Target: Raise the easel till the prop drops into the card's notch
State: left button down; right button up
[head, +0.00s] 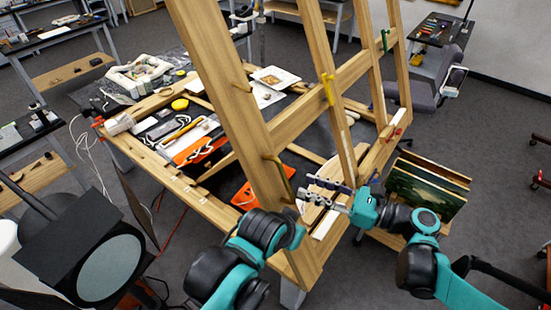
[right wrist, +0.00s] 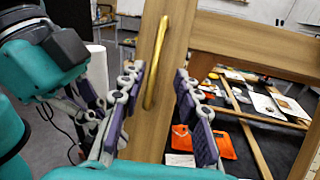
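The wooden easel frame (head: 225,80) leans across the middle of the head view, its posts joined by a crossbar. A brass handle (head: 281,178) is on its near post; this also shows in the right wrist view (right wrist: 157,60). Another yellow handle (head: 327,90) is on the post to the right. My right gripper (head: 308,191) is open beside the near post. In the right wrist view its two fingers (right wrist: 158,100) stand apart on either side of the post and handle. My left arm reaches the near post's left side, its fingers hidden. I cannot make out the prop or notched card.
Framed pictures (head: 425,190) stand at the right. A black-framed round panel (head: 108,268) is at lower left. A chair (head: 430,80) is behind. Open floor lies at right.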

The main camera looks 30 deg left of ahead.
aim_at(284, 179)
jog(key=a, duration=0.3)
jog(key=s+a, duration=0.1)
jog(key=a, duration=0.3)
jog(key=shift+s+a+r+p, duration=0.15)
jog(key=shift+s+r+p, duration=0.05)
jog(key=shift+p, duration=0.1)
grip_shut()
